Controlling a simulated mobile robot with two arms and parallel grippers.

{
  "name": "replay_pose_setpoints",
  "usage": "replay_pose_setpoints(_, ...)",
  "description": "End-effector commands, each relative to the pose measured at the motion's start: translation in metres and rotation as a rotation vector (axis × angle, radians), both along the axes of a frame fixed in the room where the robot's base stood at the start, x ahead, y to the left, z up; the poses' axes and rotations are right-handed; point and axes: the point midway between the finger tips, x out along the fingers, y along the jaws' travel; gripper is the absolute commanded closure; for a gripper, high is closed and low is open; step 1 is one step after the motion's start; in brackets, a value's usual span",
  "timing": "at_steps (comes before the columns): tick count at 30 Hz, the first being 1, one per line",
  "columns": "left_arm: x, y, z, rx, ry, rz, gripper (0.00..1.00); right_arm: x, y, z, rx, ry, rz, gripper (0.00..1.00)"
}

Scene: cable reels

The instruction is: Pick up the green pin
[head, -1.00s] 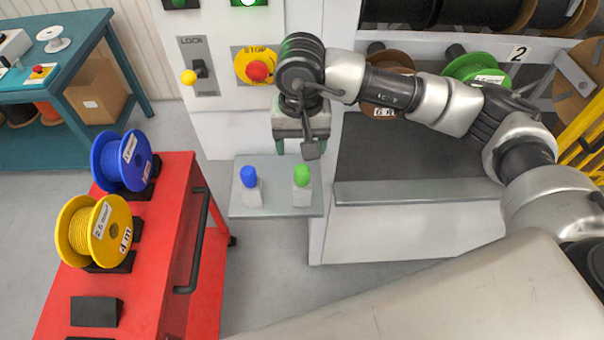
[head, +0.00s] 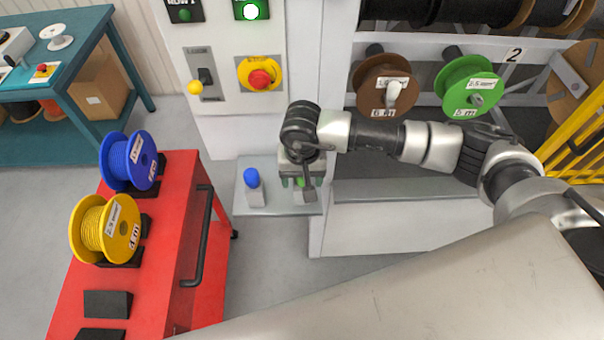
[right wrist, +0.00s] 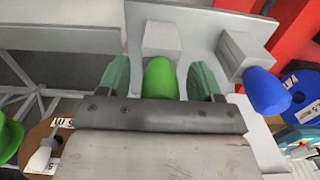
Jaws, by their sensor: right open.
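The green pin (right wrist: 160,80) stands in a pale block on the small grey shelf (head: 285,212). In the head view the green pin (head: 300,182) is mostly hidden under my right gripper (head: 300,184). In the right wrist view my right gripper (right wrist: 159,82) is open, with one green finger on each side of the pin's head and small gaps between. The blue pin (head: 251,177) stands in its own block on the same shelf, left of the green one. It also shows in the right wrist view (right wrist: 266,90). My left gripper is not in view.
A red cart (head: 175,240) with blue and yellow reels stands at the left. Brown and green reels (head: 468,88) hang on the rack at the right.

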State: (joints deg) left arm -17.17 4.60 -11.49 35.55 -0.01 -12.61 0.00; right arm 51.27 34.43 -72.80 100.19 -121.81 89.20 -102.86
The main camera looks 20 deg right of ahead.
Motion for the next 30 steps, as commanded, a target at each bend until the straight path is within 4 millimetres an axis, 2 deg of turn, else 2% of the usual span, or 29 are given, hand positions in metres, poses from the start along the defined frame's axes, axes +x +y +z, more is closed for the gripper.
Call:
replay_pose_setpoints(2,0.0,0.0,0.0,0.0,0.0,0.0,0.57,0.0,0.0,0.0,0.0,0.0,0.0,0.38)
replay_pose_setpoints(12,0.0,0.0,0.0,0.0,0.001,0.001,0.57,0.0,0.0,0.0,0.001,0.0,-0.001,0.89)
replay_pose_setpoints(19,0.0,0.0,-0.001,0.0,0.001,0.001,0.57,0.0,0.0,0.002,0.001,-0.001,-0.001,0.89)
replay_pose_setpoints(22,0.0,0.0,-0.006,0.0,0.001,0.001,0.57,0.002,0.0,0.009,0.002,-0.005,-0.001,0.89)
replay_pose_setpoints(30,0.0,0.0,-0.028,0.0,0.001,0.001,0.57,0.002,0.0,0.059,0.002,-0.007,0.0,0.89)
